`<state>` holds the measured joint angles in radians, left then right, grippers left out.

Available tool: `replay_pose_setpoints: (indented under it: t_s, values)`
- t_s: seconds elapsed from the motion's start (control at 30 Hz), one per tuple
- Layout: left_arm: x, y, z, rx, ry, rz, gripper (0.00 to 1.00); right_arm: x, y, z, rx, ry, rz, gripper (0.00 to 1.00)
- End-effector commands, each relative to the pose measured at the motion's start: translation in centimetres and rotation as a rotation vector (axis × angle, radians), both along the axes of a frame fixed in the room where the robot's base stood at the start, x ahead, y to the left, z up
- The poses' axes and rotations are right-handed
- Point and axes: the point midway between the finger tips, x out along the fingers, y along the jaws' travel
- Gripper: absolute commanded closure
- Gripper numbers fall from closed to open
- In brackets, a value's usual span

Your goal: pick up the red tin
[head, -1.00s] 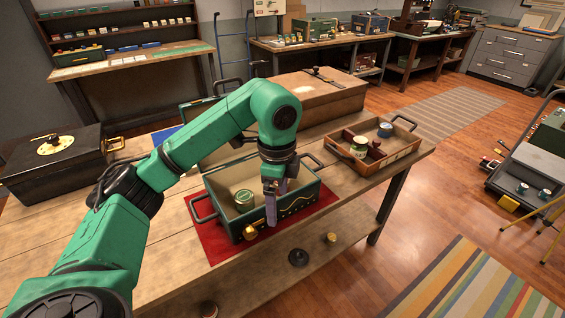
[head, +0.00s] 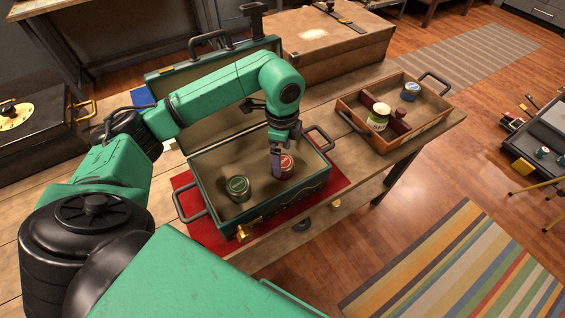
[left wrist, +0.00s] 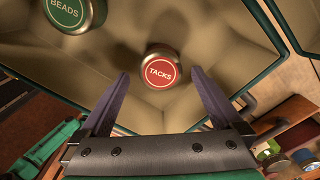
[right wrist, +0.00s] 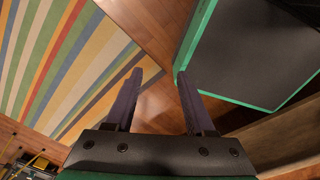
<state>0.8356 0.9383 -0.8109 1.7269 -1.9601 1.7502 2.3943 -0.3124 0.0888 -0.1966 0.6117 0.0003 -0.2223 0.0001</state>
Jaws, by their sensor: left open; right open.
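The red tin (head: 285,164), a round tin with a red lid, sits inside the open green case (head: 207,212) on the workbench. In the left wrist view the red tin (left wrist: 161,70) reads "TACKS" and lies just beyond and between the fingertips. My left gripper (head: 277,172) is over the case at the tin, its fingers hiding part of it in the head view. It is open and empty (left wrist: 160,80). My right gripper (right wrist: 162,78) is open and empty in the right wrist view, with floor and rug beyond it.
A green "BEADS" tin (head: 237,188) stands in the case left of the red tin. The case's walls surround both tins, and its lid (head: 215,70) is raised behind. A wooden tray (head: 437,124) with tins stands to the right. A black box (head: 35,140) is at left.

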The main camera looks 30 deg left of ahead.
Motion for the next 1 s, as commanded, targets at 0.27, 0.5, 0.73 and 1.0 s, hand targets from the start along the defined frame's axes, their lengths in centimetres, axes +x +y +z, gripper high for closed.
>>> replay_pose_setpoints:
  t_s: [0.27, 0.5, 0.73, 1.0]
  values:
    - [0.1, 0.0, -4.4, 0.001, 0.002, -0.001, 0.00, 2.2, 0.8, 1.8, 0.013, -0.037, 0.000, 0.46]
    - [0.2, 0.0, -4.7, 0.001, 0.000, -0.001, 0.15, 1.5, 1.3, 1.6, 0.019, -0.026, 0.001, 0.46]
    - [0.2, -0.1, -4.6, 0.000, 0.000, -0.001, 0.86, 1.3, 1.2, 1.6, 0.017, -0.023, 0.001, 0.46]
    - [0.3, -0.1, -4.2, 0.000, -0.001, -0.001, 0.86, 1.3, 0.9, 1.5, 0.013, -0.021, 0.002, 0.46]
